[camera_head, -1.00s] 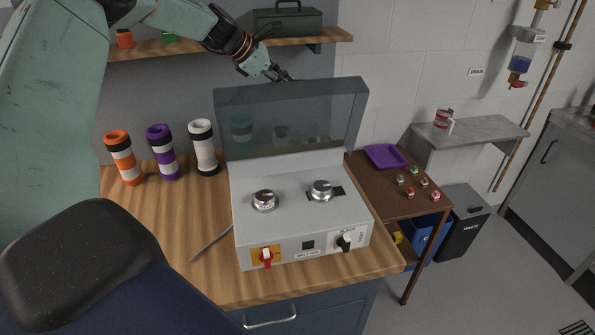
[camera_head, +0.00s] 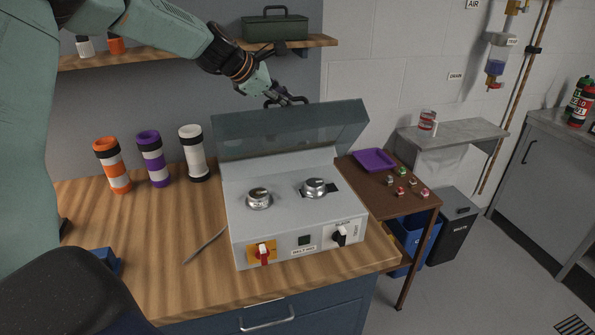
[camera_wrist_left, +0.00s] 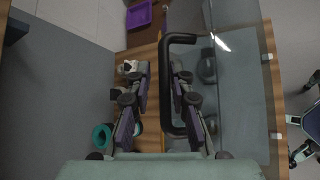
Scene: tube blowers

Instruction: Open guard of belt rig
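The belt rig (camera_head: 284,214) is a light grey box on the wooden bench, with two silver knobs on top and a red and a black switch in front. Its see-through guard (camera_head: 250,138) stands raised at the back, clear of the knobs, with a black handle (camera_head: 272,102) at its upper edge. My left gripper (camera_head: 290,100) is at that handle. In the left wrist view the handle (camera_wrist_left: 166,85) has one bar between my spaced fingers (camera_wrist_left: 161,85), with gaps visible beside it. Contact cannot be told. My right gripper is not in view.
Orange, purple and white banded cylinders stand left of the rig. A shelf with a green toolbox (camera_head: 275,26) is close behind my left gripper. A brown side table with a purple tray (camera_head: 374,160) is to the right. A thin rod (camera_head: 204,246) lies beside the rig.

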